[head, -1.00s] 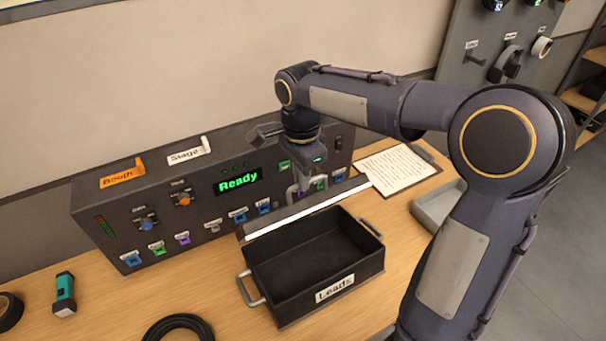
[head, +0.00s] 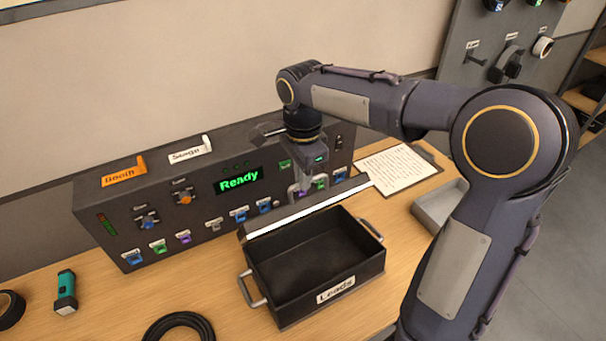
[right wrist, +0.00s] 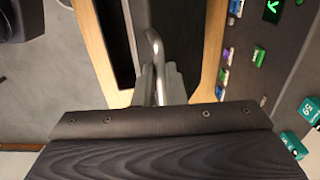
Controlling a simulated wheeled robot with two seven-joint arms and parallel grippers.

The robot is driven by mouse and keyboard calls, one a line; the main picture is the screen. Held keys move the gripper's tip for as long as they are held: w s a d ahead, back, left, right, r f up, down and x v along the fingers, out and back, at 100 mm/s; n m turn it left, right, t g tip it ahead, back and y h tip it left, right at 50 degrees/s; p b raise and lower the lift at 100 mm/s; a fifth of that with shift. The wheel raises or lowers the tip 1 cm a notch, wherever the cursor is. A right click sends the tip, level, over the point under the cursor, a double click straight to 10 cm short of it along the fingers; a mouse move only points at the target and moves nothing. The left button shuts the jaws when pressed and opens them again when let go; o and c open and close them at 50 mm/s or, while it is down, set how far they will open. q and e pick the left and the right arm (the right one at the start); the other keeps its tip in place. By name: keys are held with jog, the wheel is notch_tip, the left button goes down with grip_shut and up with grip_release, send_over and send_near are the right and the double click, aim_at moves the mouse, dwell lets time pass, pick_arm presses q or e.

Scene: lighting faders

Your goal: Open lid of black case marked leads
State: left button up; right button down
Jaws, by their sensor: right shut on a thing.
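The black case (head: 316,300) marked "Leads" stands on the table, with its inside showing empty. Its lid (head: 310,209) is raised along the far side, seen nearly edge-on with a bright strip along it. My right gripper (head: 303,186) is behind the raised lid, pointing down. In the right wrist view its fingers (right wrist: 160,85) are closed around a bent metal handle (right wrist: 154,48), which appears to be the lid's. The lid partly hides the fingertips in the head view. My left gripper is not in view.
A fader console (head: 207,218) with a green "Ready" display stands close behind the lid. A clipboard (head: 400,170) and a grey tray (head: 437,207) lie to the right. A coiled black cable (head: 180,324) and a teal torch (head: 66,291) lie to the left.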

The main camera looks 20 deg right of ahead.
jog(key=shift+f, duration=0.15)
jog(key=c, duration=1.5)
grip_release()
jog(key=shift+w, duration=0.2)
jog(key=shift+s, duration=0.1)
jog(key=shift+w+a+r+p, duration=0.15)
jog(key=shift+w+r+p, duration=0.2)
jog(key=shift+w+r, duration=1.3)
jog(key=shift+w+a+r+p, duration=0.1)
jog(key=shift+w+r+p, duration=0.25)
jog(key=shift+w+r, duration=1.25)
jog(key=shift+w+f, duration=0.15)
jog(key=shift+f, duration=0.05)
